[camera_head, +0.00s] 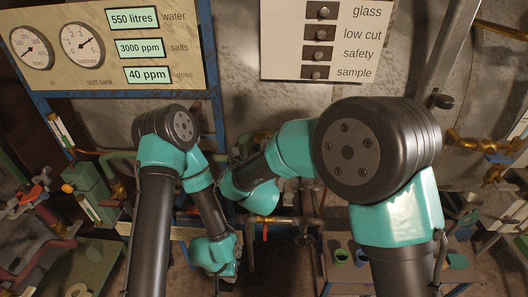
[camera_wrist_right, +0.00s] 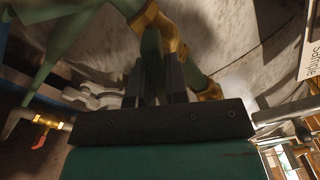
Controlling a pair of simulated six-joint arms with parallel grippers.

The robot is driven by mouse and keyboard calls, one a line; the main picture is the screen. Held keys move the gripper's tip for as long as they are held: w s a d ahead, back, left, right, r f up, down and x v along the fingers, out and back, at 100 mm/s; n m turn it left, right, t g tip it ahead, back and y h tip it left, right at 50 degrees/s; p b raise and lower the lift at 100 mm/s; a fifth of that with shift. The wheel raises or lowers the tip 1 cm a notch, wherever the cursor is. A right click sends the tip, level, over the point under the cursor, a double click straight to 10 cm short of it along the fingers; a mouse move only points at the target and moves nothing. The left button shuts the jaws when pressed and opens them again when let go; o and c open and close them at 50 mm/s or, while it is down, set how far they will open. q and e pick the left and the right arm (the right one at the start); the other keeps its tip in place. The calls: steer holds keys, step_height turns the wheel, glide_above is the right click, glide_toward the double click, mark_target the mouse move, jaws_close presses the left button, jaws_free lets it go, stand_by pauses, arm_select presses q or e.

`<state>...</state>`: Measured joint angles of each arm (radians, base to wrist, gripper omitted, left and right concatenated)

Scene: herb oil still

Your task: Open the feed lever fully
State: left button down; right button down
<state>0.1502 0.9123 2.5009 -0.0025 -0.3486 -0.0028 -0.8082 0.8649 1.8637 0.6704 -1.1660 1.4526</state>
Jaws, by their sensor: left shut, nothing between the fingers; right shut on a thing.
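In the right wrist view, my right gripper (camera_wrist_right: 154,82) is shut on a dull green bar (camera_wrist_right: 152,50), which looks like the feed lever. The bar rises between the dark fingers beside a brass valve fitting (camera_wrist_right: 176,42). How far the lever is turned cannot be told. In the head view, my right arm hides this gripper and the lever. My left gripper (camera_head: 230,274) hangs low in the middle of the head view, shut and empty, its fingertips small and dark.
A gauge panel (camera_head: 105,82) and a label board (camera_head: 290,70) are on the back wall. A green box (camera_head: 90,188) with an orange knob stands at left. Brass pipework (camera_head: 480,145) is at right. A red-handled tap (camera_wrist_right: 40,142) shows left in the wrist view.

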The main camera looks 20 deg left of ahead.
steer(key=n, duration=0.5)
steer(key=shift+f+n, duration=0.1)
steer(key=shift+n, duration=0.3)
steer(key=c, duration=1.1)
jaws_free()
